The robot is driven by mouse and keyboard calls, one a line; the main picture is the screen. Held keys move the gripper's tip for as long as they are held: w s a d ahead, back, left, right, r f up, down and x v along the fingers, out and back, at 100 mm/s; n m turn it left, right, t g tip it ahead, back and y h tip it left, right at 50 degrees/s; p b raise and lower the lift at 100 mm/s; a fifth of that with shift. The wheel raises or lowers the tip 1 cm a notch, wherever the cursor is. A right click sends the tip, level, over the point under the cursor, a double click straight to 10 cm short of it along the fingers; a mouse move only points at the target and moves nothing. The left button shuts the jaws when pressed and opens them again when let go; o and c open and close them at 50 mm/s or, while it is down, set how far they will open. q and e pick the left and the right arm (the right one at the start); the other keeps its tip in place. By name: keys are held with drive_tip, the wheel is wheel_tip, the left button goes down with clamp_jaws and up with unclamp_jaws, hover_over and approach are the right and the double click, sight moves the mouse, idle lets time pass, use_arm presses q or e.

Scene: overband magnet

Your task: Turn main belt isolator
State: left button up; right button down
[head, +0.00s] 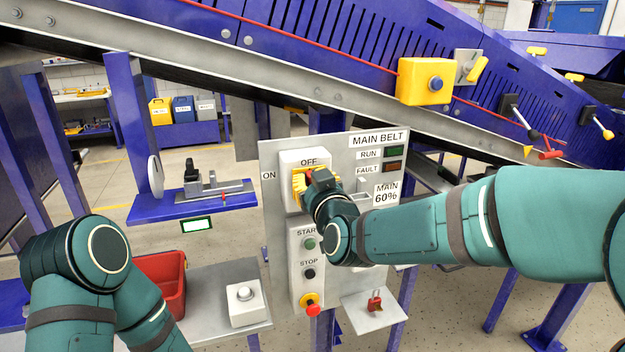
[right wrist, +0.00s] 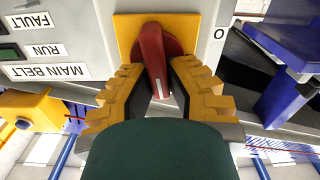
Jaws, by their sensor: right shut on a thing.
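The main belt isolator (head: 289,163) is a pale box on the grey control panel, marked OFF above and ON to its left. In the right wrist view its red handle (right wrist: 152,50) stands on a yellow plate (right wrist: 126,30). The handle lies nearly upright in that upside-down view, with a white mark at its lower end. My right gripper (head: 303,184) is shut on the handle, one yellow ridged finger on each side; it also shows in the right wrist view (right wrist: 160,73). In the head view the gripper hides the handle. My left gripper is out of view.
Below the isolator are a green START button (head: 310,244), a black STOP button (head: 309,273) and a red emergency stop (head: 312,308). A red padlock (head: 375,301) is on a small shelf. A red bin (head: 165,284) stands left. The purple conveyor (head: 330,50) crosses behind.

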drive_tip(key=n, duration=0.3)
drive_tip(key=shift+a+n+p, duration=0.25)
drive_tip(key=shift+n+p, duration=0.05)
drive_tip(key=shift+s+a+f+n+p, duration=0.15)
drive_tip(key=shift+n+p, duration=0.3)
drive_tip(key=shift+n, duration=1.6)
drive_tip(key=shift+w+a+f+n+p, duration=0.1)
drive_tip(key=shift+f+n+p, duration=0.25)
drive_tip(key=shift+n, duration=1.65)
drive_tip(key=shift+s+a+f+n+p, duration=0.1)
drive_tip(key=shift+n+p, duration=0.45)
drive_tip(key=shift+n, duration=1.5)
drive_tip(key=c, duration=1)
unclamp_jaws()
drive_tip(key=shift+f, duration=0.1)
drive_tip(key=shift+o, duration=0.2)
